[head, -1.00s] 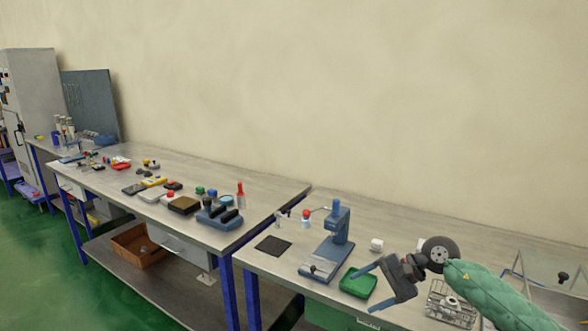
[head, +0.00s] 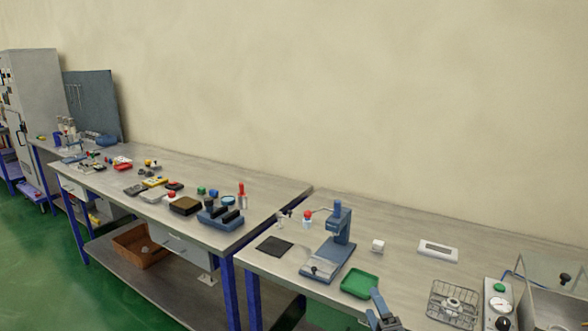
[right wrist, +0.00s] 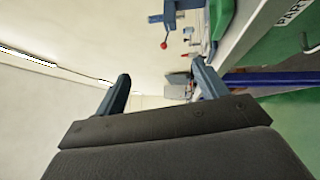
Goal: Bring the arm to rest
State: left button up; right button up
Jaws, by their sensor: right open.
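My right gripper (head: 376,312) shows at the bottom of the head view, low in front of the near bench, with only part of it in the picture. In the right wrist view its two fingers (right wrist: 160,85) stand wide apart with nothing between them. The gripper is open and empty. The rest of my right arm is out of the head view. My left gripper is not in view.
A second bench (head: 120,160) with several tools stands left.

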jog(key=s+d+f+m+g+h, duration=0.2)
jog(key=s+f+m+g, duration=0.25)
jog(key=f+m, duration=0.2)
jog(key=s+d+f+m+g+h, duration=0.2)
jog(key=s+f+m+g+h, duration=0.1)
jog(key=s+f+m, duration=0.4)
jog(key=s+a+f+m+g+y, duration=0.1)
jog(key=s+f+m+g, duration=0.3)
jog(key=s, duration=0.5)
jog(key=s+a+f+m+g+y, duration=0.1)
jog(key=s+f+g, duration=0.4)
jog(key=s, duration=0.4)
jog(key=s+a+f+g, duration=0.1)
jog(key=a+f, duration=0.1)
jog(key=f, duration=1.1)
jog(key=s+a+f, duration=0.1)
jog(key=a+f, duration=0.1)
jog(key=f, duration=1.1)
jog(key=shift+s+a+f+g, duration=0.35)
jog(key=shift+a, duration=0.05)
